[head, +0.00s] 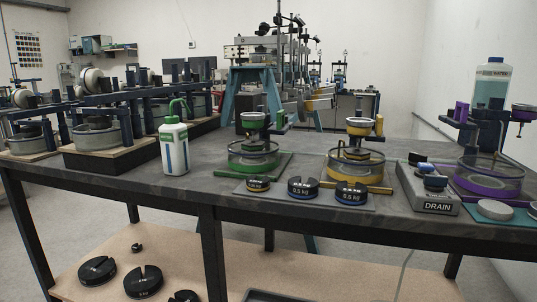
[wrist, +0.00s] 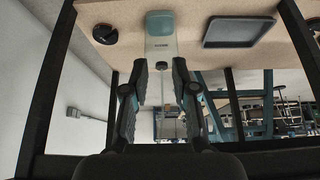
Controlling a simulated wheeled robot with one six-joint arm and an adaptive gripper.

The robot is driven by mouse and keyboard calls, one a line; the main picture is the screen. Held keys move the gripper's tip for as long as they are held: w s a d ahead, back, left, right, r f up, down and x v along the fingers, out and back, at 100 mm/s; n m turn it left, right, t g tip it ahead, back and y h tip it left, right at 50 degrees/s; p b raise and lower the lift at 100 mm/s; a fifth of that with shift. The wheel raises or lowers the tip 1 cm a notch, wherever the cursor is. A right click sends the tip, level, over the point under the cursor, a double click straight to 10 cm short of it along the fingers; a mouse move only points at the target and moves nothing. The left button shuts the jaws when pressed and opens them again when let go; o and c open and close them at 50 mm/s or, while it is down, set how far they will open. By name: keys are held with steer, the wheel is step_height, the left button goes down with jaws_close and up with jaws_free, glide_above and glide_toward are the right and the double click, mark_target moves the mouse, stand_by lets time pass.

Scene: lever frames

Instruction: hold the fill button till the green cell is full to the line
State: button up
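The green cell (head: 253,157) stands on the bench in the head view. It is a round clear-walled vessel with a green base and a press with a pale cup above it. Its liquid level and line are too small to make out. A grey box marked DRAIN (head: 437,208) stands at the right front of the bench, with a dark blue and teal knob on top. I cannot make out a label reading FILL. My gripper (wrist: 162,72) shows only in the wrist view, open, its two dark fingers apart. A pale bottle with teal contents (wrist: 160,33) appears between and beyond the fingertips.
The yellow cell (head: 357,168) and purple cell (head: 490,177) stand to the right of the green one. Weights (head: 303,187) lie in front. A white-green bottle (head: 174,147) stands left, and a teal water bottle (head: 492,85) at back right. The lower shelf holds black weights (head: 143,281).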

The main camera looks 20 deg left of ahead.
jaws_close()
steer(key=w+r+t, duration=0.1)
steer(key=w+r, duration=0.6)
steer(key=r, duration=0.5)
steer(key=w+r+t, duration=0.1)
steer(key=w+r, duration=0.7)
steer(key=r, duration=0.5)
steer(key=w+r+t, duration=0.1)
steer(key=w+r, duration=0.6)
steer(key=r, duration=0.5)
steer(key=shift+w+d+r, duration=0.15)
steer(key=shift+r, duration=0.2)
